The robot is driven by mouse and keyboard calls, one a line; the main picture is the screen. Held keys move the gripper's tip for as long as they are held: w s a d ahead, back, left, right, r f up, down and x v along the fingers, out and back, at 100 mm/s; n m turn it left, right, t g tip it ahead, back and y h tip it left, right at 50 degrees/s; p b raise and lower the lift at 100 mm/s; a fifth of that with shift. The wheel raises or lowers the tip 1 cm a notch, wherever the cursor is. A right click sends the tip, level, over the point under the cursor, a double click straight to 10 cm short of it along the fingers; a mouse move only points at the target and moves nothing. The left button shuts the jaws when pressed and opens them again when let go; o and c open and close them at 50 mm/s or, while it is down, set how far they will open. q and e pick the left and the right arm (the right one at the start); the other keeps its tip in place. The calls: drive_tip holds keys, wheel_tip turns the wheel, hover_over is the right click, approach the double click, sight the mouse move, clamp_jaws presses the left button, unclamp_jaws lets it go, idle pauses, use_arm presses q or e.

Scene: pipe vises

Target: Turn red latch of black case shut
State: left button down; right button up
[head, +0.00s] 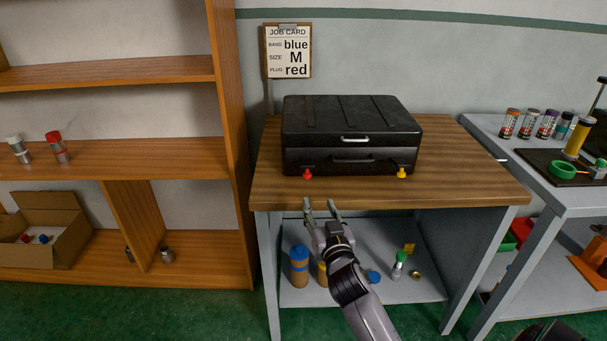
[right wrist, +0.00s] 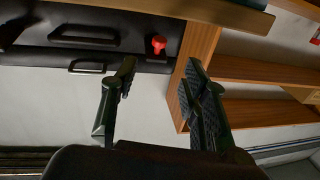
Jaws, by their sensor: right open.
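The black case (head: 350,132) lies closed-lidded on the wooden workbench, with its front towards me. The red latch (head: 308,174) is at the lower left of its front, and a yellow latch (head: 402,172) is at the lower right. My right gripper (head: 320,203) is open and empty at the bench's front edge, just below the red latch and apart from it. My left gripper is not in view.
The workbench top (head: 460,170) is clear around the case. A tall wooden shelf (head: 228,140) stands close on the left. A grey table (head: 500,135) with several cans stands on the right. A blue-capped can (head: 299,267) stands on the lower shelf.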

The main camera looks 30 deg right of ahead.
sight(307, 177)
drive_tip(key=x, duration=1.4)
drive_tip(key=shift+w, duration=0.25)
drive_tip(key=shift+c, duration=0.5)
clamp_jaws()
